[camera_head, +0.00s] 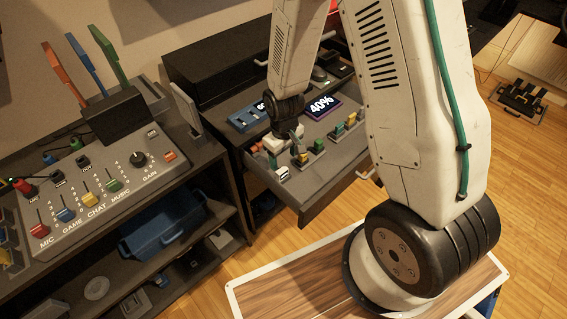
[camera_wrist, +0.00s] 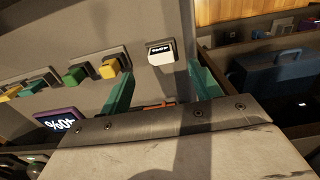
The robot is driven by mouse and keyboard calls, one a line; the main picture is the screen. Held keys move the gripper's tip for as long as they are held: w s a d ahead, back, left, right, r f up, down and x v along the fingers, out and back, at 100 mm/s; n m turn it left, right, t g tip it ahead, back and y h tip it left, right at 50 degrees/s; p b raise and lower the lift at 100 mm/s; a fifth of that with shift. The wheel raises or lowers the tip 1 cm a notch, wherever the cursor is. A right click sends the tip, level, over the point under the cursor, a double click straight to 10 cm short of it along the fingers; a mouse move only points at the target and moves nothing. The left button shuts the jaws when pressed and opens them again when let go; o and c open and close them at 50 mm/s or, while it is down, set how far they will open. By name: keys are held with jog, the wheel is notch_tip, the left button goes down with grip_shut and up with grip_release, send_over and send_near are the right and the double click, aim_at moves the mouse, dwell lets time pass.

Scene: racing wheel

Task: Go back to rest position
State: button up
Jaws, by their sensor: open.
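My gripper (camera_head: 284,148) hangs low over an open grey drawer (camera_head: 322,196) in the head view. In the wrist view, its two teal fingers (camera_wrist: 163,88) stand well apart with nothing held between them. A white block with a dark label (camera_wrist: 161,55) sits on its grey base just beyond the fingers. That white block (camera_head: 282,172) is also close to the gripper in the head view. My forearm hides part of the drawer and its right side.
Yellow and green blocks on grey bases (camera_wrist: 92,72) line the drawer. A display reading 40% (camera_head: 321,106) lies behind them. A mixer panel (camera_head: 100,195) is at left. A blue toolbox (camera_head: 163,228) sits on the shelf below. A wood-topped table (camera_head: 290,290) is in front.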

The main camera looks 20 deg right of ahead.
jog(key=shift+r, duration=0.45)
jog(key=s+d+r+m, duration=0.1)
jog(key=s+r, duration=0.6)
jog(key=r, duration=0.4)
jog(key=s+d+r+m+t, duration=0.1)
jog(key=s+r, duration=0.6)
jog(key=r, duration=0.5)
jog(key=s+d+r+m, duration=0.1)
jog(key=s+r, duration=0.6)
jog(key=r, duration=0.4)
jog(key=shift+s+r+m, duration=0.15)
jog(key=shift+s+m, duration=0.15)
jog(key=shift+s, duration=0.05)
